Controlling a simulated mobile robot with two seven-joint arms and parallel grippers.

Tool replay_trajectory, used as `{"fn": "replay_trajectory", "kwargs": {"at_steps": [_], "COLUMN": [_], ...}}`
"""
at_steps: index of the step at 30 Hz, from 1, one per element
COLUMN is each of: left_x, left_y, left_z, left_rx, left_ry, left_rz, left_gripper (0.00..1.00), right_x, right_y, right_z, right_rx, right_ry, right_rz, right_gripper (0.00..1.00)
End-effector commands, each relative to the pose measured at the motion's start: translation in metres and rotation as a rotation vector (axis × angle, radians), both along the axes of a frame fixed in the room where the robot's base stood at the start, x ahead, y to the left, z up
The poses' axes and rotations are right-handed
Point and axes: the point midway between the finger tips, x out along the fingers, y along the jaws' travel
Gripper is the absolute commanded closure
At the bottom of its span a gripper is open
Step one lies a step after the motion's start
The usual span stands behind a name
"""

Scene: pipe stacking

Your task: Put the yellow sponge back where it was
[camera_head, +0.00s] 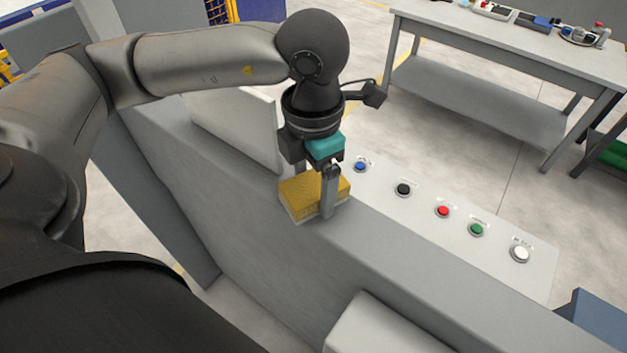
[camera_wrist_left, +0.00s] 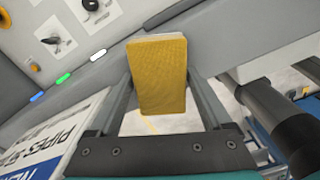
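The yellow sponge (camera_head: 300,194) has a pale underside layer and is at the top surface of the grey console (camera_head: 375,245), beside an upright white panel. I cannot tell whether it rests on the surface or is just above it. My left gripper (camera_head: 325,200) points down, with one finger in front of the sponge. In the left wrist view the sponge (camera_wrist_left: 158,78) sits between both fingers, which press against its sides. The far finger is mostly hidden in the head view. My right gripper is not in view.
A light panel to the right carries blue (camera_head: 361,166), black, red (camera_head: 443,211), green and white (camera_head: 520,253) buttons. The upright white panel (camera_head: 235,125) stands close left of the gripper. A grey table (camera_head: 500,50) with small items stands at the back right.

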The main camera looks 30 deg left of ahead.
Motion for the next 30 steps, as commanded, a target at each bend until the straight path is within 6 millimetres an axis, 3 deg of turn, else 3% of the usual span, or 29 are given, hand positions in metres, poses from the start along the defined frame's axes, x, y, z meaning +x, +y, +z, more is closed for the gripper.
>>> {"fn": "replay_trajectory", "kwargs": {"at_steps": [4,14,17,30], "left_x": [0.0,0.001,0.001,0.0], "left_y": [0.0,0.0,-0.001,0.0], "left_z": [0.0,0.004,0.016,0.105], "left_rx": [0.0,-0.001,-0.001,0.0], "left_ry": [0.0,-0.003,-0.006,-0.004], "left_rz": [-0.001,-0.001,-0.001,-0.001], "left_gripper": [0.0,0.0,0.0,0.0], "right_x": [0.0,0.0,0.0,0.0], "right_y": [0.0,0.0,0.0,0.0], "right_z": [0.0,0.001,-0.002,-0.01], "right_rx": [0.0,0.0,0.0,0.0], "right_ry": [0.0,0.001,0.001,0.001], "right_rz": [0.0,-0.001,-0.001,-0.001], "right_gripper": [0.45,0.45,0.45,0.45]}}
